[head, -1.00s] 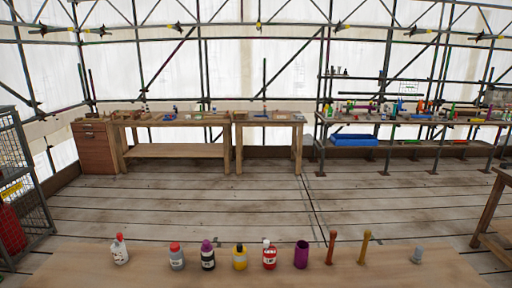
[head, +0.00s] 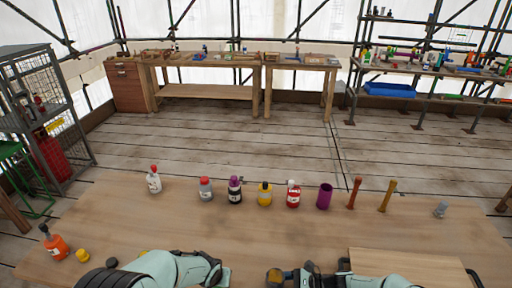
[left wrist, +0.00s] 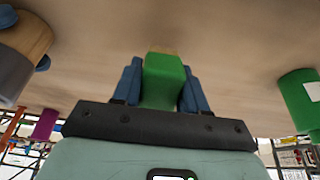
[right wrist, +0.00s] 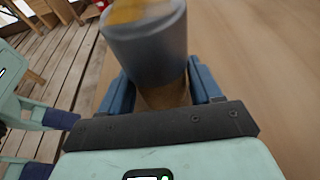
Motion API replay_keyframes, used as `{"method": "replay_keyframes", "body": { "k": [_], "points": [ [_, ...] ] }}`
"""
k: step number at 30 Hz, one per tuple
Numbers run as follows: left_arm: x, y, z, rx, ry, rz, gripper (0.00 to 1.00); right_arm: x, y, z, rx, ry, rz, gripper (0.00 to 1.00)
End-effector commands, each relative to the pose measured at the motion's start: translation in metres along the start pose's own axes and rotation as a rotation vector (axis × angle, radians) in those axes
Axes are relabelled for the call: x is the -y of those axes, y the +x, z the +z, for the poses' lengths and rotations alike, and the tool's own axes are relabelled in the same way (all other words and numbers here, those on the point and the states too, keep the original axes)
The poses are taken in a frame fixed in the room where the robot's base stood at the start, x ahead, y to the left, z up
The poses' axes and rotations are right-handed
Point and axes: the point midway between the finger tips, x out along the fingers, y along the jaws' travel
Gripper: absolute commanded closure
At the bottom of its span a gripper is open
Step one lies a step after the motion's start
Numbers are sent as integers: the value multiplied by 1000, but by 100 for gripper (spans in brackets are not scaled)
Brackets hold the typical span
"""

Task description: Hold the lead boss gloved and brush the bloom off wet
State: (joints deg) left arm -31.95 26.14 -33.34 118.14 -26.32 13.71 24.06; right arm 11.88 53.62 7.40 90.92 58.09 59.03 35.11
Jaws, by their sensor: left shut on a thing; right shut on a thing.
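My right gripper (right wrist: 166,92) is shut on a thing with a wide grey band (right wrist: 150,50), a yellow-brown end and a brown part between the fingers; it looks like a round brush. Its yellow-brown end (head: 274,277) shows at the bottom of the head view. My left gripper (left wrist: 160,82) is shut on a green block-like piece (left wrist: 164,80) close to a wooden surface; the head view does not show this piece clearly. A small grey piece (head: 440,209) stands at the right of the table; I cannot tell whether it is the lead boss.
A row of bottles, a purple cup (head: 325,196) and two upright wooden-looking tools (head: 354,193) line the table's (head: 150,225) far side. An orange bottle (head: 55,244) and a yellow piece (head: 82,255) stand at left. A board (head: 405,260) lies at front right. The table's middle is clear.

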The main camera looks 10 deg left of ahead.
Motion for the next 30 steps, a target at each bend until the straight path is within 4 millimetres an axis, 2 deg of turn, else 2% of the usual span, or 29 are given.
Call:
{"method": "replay_keyframes", "body": {
  "k": [5,8,11,15,21,25,30],
  "points": [
    [-2,-1,-2,1,1,0,82,0,0,0,0,0,0,53],
    [-12,-4,-10,17,3,-5,82,0,0,0,0,0,0,53],
    [-33,-12,-26,52,3,-13,82,0,0,0,0,0,0,53],
    [-78,-35,-46,133,-2,-20,82,0,0,0,0,0,0,53],
    [-140,-78,-57,256,-6,-8,82,0,0,0,0,0,0,53],
    [-163,-98,-56,314,-3,-2,82,0,0,0,0,0,0,53],
    [-174,-107,-53,347,-1,1,82,0,0,0,0,0,0,53]
  ]
}}
